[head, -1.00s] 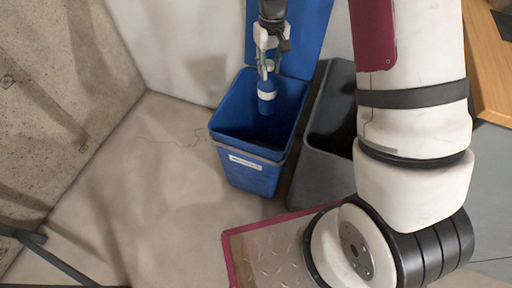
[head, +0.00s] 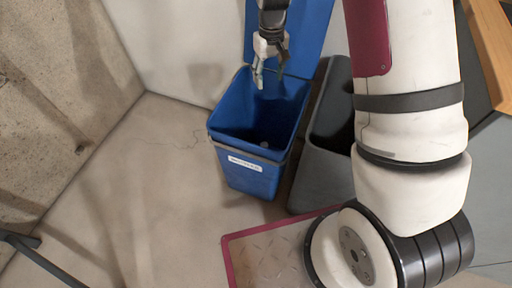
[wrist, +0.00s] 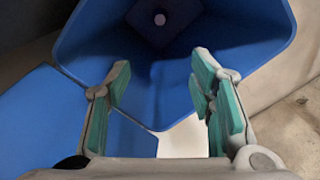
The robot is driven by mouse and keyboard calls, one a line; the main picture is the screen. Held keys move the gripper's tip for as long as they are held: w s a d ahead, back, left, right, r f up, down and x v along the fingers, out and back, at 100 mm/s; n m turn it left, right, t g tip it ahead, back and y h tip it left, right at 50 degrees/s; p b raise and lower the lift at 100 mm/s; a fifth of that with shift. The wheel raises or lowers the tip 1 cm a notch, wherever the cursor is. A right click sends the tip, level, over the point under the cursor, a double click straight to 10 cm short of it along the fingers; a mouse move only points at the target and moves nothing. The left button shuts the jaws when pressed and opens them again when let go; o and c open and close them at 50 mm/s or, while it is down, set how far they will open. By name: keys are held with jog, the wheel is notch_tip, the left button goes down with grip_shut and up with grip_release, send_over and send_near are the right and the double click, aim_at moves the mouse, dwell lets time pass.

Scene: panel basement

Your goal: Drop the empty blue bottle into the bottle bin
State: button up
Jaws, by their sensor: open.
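The bottle bin (head: 235,183) is a blue open-topped bin with a white label on its front, standing on the floor in the head view. Its inside wall (wrist: 235,45) fills the upper part of the wrist view. My gripper (head: 270,80) hangs over the bin's back part, pointing down. Its jaws are apart with nothing between them, as the wrist view also shows (wrist: 162,75). The blue bottle's body cannot be made out. A small pale round spot (wrist: 159,19) shows deep in the bin; I cannot tell whether it is part of the bottle.
The bin's raised blue lid (head: 315,38) stands behind my gripper. A dark grey bin (head: 318,178) stands close on the right. A wooden surface (head: 489,50) is at the far right. The floor (head: 140,190) to the left is clear.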

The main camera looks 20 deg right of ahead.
notch_tip(320, 180, up, 12)
dwell(0.6)
